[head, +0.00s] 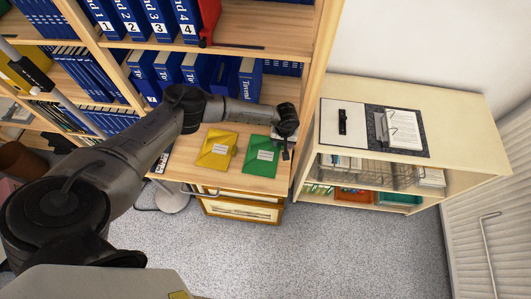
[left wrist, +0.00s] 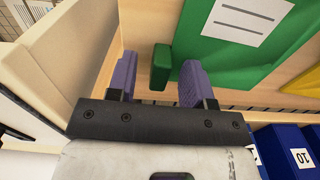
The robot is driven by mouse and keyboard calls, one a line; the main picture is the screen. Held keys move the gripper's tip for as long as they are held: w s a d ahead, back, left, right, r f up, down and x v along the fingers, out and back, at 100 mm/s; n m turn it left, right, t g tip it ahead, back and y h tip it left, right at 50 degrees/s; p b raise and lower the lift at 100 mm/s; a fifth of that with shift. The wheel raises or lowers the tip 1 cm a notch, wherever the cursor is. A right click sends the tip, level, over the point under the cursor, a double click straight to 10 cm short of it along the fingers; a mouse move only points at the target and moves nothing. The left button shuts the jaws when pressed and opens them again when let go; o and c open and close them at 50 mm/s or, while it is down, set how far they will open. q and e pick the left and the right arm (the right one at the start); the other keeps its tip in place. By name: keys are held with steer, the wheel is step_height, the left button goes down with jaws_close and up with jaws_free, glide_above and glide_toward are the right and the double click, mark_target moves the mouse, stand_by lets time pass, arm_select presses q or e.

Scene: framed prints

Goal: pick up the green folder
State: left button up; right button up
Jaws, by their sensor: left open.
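The green folder (head: 262,155), with a white label, lies on the wooden shelf ledge below the blue binders in the head view. My left gripper (head: 285,148) is at its right edge, by the shelf's upright side panel. In the left wrist view the green folder (left wrist: 225,52) fills the upper right. My left gripper (left wrist: 156,74) is open there, its purple fingers apart. A small green piece, seemingly a part of the folder, shows between them. I cannot tell whether either finger touches it. My right gripper is not in view.
A yellow folder (head: 216,150) lies left of the green one. Blue binders (head: 200,70) stand on the shelves above and behind. A low cabinet (head: 455,110) with an open binder (head: 343,125) stands right of the upright panel. Grey carpet lies in front.

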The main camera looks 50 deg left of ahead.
arm_select(q)
steer(key=shift+c, duration=0.4)
jaws_close()
